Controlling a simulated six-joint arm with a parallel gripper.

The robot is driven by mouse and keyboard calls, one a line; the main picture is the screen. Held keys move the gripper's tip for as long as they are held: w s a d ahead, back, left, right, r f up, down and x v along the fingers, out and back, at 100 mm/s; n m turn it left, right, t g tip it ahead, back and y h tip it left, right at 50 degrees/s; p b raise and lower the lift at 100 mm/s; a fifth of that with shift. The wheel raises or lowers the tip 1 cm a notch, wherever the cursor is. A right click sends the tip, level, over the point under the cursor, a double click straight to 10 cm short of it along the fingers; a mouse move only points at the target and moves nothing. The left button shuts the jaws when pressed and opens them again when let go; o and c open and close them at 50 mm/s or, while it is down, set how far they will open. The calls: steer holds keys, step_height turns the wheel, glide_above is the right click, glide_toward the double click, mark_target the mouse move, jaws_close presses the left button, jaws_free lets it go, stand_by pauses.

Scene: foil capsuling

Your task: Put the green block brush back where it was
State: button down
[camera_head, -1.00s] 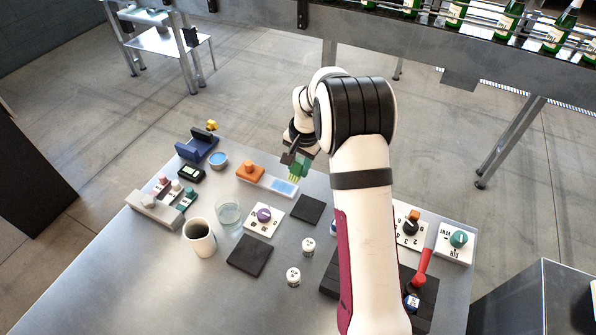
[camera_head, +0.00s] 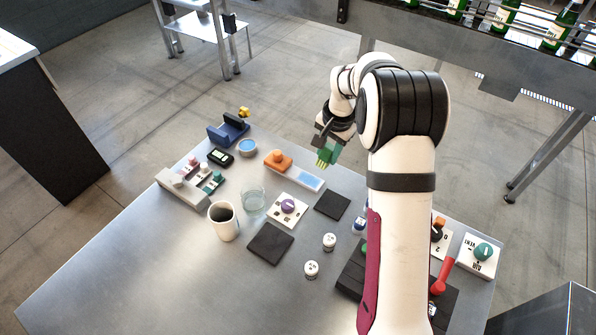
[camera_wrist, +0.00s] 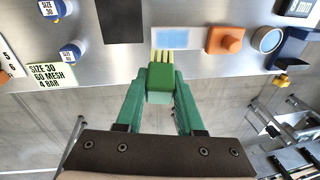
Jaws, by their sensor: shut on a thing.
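The green block brush (camera_wrist: 160,76) has a green block body and pale yellow bristles. My gripper (camera_wrist: 158,90) is shut on it, a green finger on each side of the block in the wrist view. In the head view the brush (camera_head: 328,154) hangs below my gripper (camera_head: 324,142), bristles downward, by the table's far edge. The white tray (camera_head: 297,172) with an orange block (camera_head: 278,160) and a light blue pad (camera_head: 310,182) lies beside it. In the wrist view the bristles appear near the blue pad (camera_wrist: 173,38); I cannot tell whether they touch anything.
A dark square mat (camera_head: 332,205), a purple-knob plate (camera_head: 288,207), a glass (camera_head: 253,200) and a mug (camera_head: 223,221) stand nearby. A blue cradle (camera_head: 229,130) and round blue dish (camera_head: 247,147) are at the far left. Open floor lies beyond the far edge.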

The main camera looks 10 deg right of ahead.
steer(key=w+a+f+n, duration=0.1)
steer(key=a+n, duration=0.3)
steer(key=a, duration=0.2)
steer(key=w+a+f+n+t+y, duration=0.1)
steer(key=w+a+f+n, duration=0.1)
steer(key=a+n, duration=0.3)
steer(key=w+a+f+n+t, duration=0.1)
steer(key=w+a+f+n, duration=0.1)
steer(key=a+n, duration=0.3)
steer(key=shift+w+a+f, duration=0.1)
steer(key=shift+w+a, duration=0.05)
steer(key=shift+a, duration=0.75)
steer(key=shift+w+a, duration=0.1)
steer(key=shift+a, duration=0.75)
steer(key=f, duration=0.3)
steer(key=shift+a+f, duration=0.2)
steer(key=shift+f, duration=0.4)
steer(key=shift+f, duration=0.15)
steer(key=c, duration=0.5)
jaws_free()
